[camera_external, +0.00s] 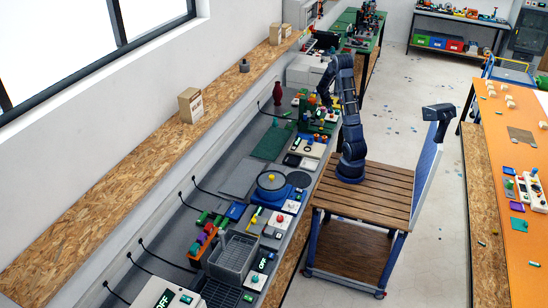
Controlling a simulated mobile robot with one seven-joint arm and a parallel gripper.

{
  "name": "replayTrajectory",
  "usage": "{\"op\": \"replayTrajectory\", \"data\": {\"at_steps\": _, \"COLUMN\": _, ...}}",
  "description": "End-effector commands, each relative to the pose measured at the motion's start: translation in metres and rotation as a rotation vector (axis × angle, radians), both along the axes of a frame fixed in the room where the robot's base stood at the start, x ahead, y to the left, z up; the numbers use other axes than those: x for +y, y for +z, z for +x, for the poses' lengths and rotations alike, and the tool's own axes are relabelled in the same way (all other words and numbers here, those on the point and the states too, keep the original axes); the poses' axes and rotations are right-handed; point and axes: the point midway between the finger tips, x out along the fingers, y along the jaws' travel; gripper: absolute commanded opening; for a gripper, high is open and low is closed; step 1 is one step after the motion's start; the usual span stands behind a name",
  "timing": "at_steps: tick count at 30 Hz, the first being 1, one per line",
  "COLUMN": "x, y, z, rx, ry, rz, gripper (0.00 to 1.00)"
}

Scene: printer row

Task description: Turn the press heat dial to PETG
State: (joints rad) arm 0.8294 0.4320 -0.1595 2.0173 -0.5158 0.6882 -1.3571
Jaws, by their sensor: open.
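My arm rises from a wooden-topped cart and bends over toward the bench on the left. My gripper (323,98) hangs above the bench near a dark green device (318,127) with small red and coloured parts. The jaws are open, and I see nothing held in them. At this size I cannot make out the press heat dial, its PETG mark or where a pointer stands. I cannot tell which device is the press. A blue device with a round grey top (272,186) and a yellow knob stands lower along the bench.
The long grey bench (238,182) carries a grey basket (232,255), white control boxes with red buttons (280,221), a red vase (277,93) and cables. My cart top (375,195) is clear. An orange table (510,150) stands at right, with open floor between.

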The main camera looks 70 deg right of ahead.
Motion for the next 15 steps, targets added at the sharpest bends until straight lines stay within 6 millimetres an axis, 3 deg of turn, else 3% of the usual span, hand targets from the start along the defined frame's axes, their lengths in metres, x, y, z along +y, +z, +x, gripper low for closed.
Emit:
{"op": "replayTrajectory", "data": {"at_steps": 6, "x": -0.009, "y": -0.034, "z": -0.011, "rx": 0.002, "ry": -0.001, "rz": 0.002, "gripper": 0.51}}
{"op": "replayTrajectory", "data": {"at_steps": 15, "x": -0.016, "y": -0.055, "z": -0.017, "rx": 0.0, "ry": -0.001, "rz": 0.0, "gripper": 0.51}}
